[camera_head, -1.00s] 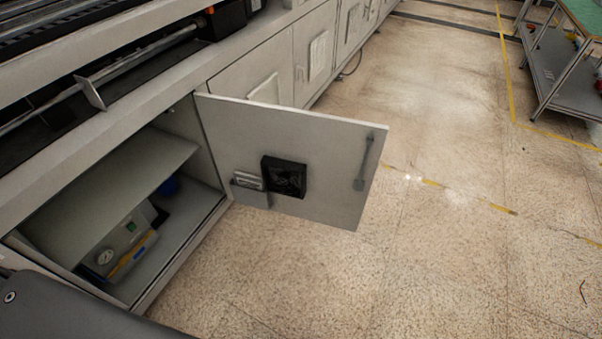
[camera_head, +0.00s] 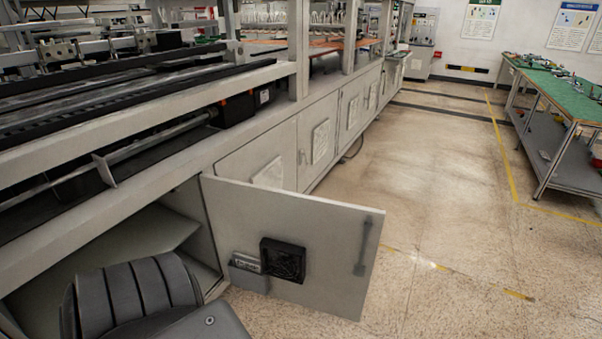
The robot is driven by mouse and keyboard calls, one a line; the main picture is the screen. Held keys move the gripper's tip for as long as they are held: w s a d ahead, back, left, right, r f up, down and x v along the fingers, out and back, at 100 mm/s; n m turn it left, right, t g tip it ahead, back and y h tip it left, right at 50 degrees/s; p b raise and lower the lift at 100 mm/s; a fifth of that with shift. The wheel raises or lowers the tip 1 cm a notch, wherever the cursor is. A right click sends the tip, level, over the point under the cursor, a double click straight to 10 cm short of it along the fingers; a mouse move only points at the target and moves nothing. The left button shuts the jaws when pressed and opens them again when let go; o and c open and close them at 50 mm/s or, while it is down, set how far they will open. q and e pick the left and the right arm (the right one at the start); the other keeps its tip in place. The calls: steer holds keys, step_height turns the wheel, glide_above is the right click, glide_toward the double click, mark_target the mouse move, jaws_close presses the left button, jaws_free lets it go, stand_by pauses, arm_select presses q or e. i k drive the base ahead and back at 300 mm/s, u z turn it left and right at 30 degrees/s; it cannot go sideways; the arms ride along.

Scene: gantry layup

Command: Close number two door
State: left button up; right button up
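An open grey cabinet door (camera_head: 327,229) stands swung out from the long machine's base, its inner face toward me. It carries a black fan grille (camera_head: 283,260), a small box beside it and a dark latch bar (camera_head: 363,247) near its free edge. The cabinet opening (camera_head: 180,225) is left of the door, with a shelf inside. My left arm covers the lower part of the opening at the bottom left. Neither gripper shows, and nothing of mine is seen touching the door. I cannot see a number on the door.
The machine (camera_head: 255,125) runs along the left, with more closed doors (camera_head: 320,140) beyond the open one. A green-topped workbench (camera_head: 567,93) stands at the right. The tiled floor (camera_head: 430,190) between them is clear, with yellow lines.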

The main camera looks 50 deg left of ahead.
mark_target(326, 236)
steer(key=i, duration=4.75)
steer(key=u, duration=4.7)
steer(key=i, duration=1.65)
steer(key=z, duration=0.1)
steer(key=k, duration=0.1)
steer(key=u, duration=0.05)
